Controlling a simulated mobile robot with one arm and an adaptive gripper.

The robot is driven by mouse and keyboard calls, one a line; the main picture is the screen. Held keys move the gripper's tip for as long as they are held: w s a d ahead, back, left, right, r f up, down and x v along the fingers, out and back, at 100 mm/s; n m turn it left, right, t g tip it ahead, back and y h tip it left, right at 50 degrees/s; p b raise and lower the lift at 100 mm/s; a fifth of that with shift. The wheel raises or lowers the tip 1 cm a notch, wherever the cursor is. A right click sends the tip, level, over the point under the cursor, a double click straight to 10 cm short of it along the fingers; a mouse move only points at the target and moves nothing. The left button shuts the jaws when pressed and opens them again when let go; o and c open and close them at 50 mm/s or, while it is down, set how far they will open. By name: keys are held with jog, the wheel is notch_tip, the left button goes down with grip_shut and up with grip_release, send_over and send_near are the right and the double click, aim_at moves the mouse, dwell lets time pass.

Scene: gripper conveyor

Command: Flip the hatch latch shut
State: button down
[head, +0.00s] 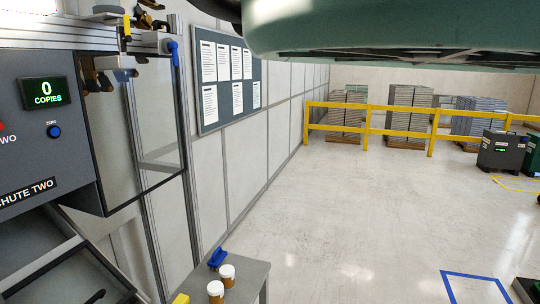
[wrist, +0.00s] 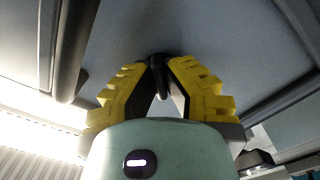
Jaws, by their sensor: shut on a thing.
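My gripper (wrist: 158,70) shows only in the wrist view. Its yellow, stepped fingers are closed around a small dark knob (wrist: 158,65) in front of a grey panel. I cannot tell whether this knob is part of the hatch latch. In the head view, a clear hatch panel (head: 150,115) in a dark frame stands at the left, on the grey machine labelled "Chute Two". A small blue piece (head: 173,52), which may be the latch, sits at its upper right corner. Its exact position is too small to tell. The gripper's place relative to it is not visible.
A dark bar (wrist: 75,50) runs close to the left of the fingers. A grey side table (head: 247,274) holds two jars (head: 216,291) and a blue item (head: 217,258).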

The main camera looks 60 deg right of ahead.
jog(key=m+b, duration=0.2)
jog(key=b, duration=0.2)
jog(key=f+m+b, duration=0.1)
jog(key=m+b, duration=0.1)
jog(key=b, duration=0.2)
jog(key=shift+b, duration=0.3)
jog(key=m+b, duration=0.2)
jog(key=b, duration=0.1)
jog(key=m+b, duration=0.1)
jog(key=m, duration=0.1)
jog(key=shift+w+r+b, duration=0.1)
jog(key=shift+r+b, duration=0.15)
jog(key=shift+b, duration=0.15)
jog(key=shift+m, duration=0.3)
jog(key=c, duration=1.1)
grip_release()
jog(key=shift+r, duration=0.15)
jog(key=shift+o, duration=0.2)
jog(key=shift+r, duration=0.1)
jog(key=v, duration=1.2)
